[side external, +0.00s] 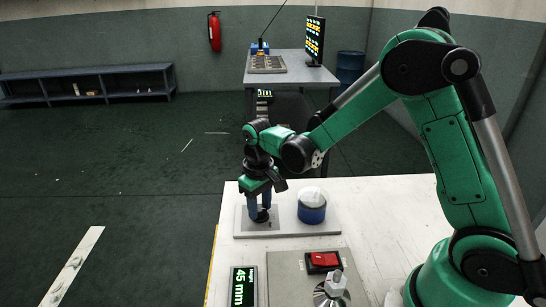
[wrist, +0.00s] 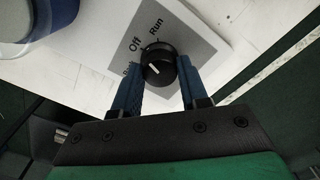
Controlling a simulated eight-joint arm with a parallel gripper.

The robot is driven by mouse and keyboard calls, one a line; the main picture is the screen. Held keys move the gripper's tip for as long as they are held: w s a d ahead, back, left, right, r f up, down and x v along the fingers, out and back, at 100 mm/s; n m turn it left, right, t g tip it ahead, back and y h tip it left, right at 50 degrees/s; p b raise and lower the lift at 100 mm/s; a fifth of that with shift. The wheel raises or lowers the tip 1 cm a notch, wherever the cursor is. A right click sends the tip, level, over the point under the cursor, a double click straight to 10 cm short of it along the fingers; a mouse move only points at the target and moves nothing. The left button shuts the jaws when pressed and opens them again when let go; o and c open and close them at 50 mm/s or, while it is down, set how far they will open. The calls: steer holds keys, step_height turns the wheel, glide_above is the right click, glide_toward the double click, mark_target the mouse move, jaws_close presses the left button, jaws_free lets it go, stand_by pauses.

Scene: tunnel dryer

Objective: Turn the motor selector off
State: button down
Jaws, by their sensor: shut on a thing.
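The motor selector is a round black knob (wrist: 158,62) on a light grey plate (wrist: 195,42) printed with "Off", "Run" and a third label partly hidden by a finger. A short white mark on the knob sits at its left, slanting toward the partly hidden label; its exact setting is hard to tell. My gripper (wrist: 157,76) is shut on the knob, one blue finger on each side. In the side external view my gripper (side external: 260,207) points down over the plate (side external: 283,228), and its fingers largely hide the knob.
A blue and white round container (side external: 312,206) stands just right of the knob. In front are a "45 mm" display (side external: 243,287), a red switch (side external: 323,260) and a metal fitting (side external: 331,289). The white table's (side external: 385,215) left edge is close to my gripper.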

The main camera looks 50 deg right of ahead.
mark_target(260, 208)
steer(key=shift+n, duration=1.6)
steer(key=shift+c, duration=2.3)
jaws_free()
steer(key=shift+r, duration=2.8)
